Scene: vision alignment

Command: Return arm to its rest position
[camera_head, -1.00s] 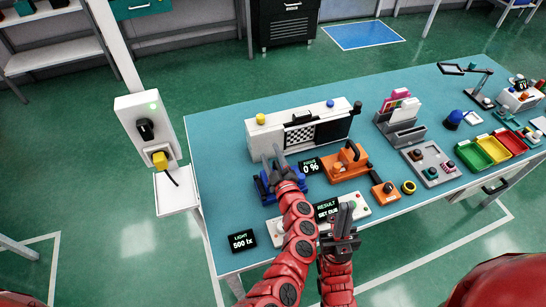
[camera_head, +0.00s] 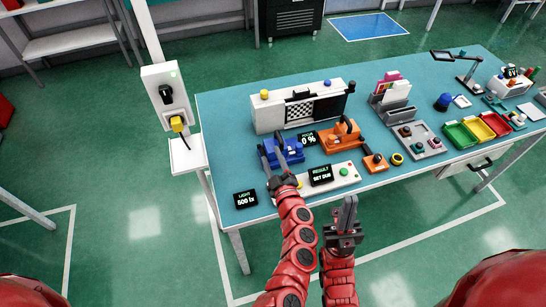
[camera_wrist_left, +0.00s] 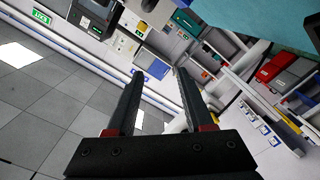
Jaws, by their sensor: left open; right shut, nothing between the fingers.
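My left gripper (camera_head: 271,150) is open, in front of and partly over the blue fixture (camera_head: 290,149) near the table's front left. Its two dark fingers show apart in the left wrist view (camera_wrist_left: 156,78), with nothing between them; that view looks past them to the floor and far wall. Whether the fingers touch the blue fixture cannot be told. My right gripper (camera_head: 349,205) is shut and empty, pointing up just in front of the table's front edge.
Green floor is open in front.

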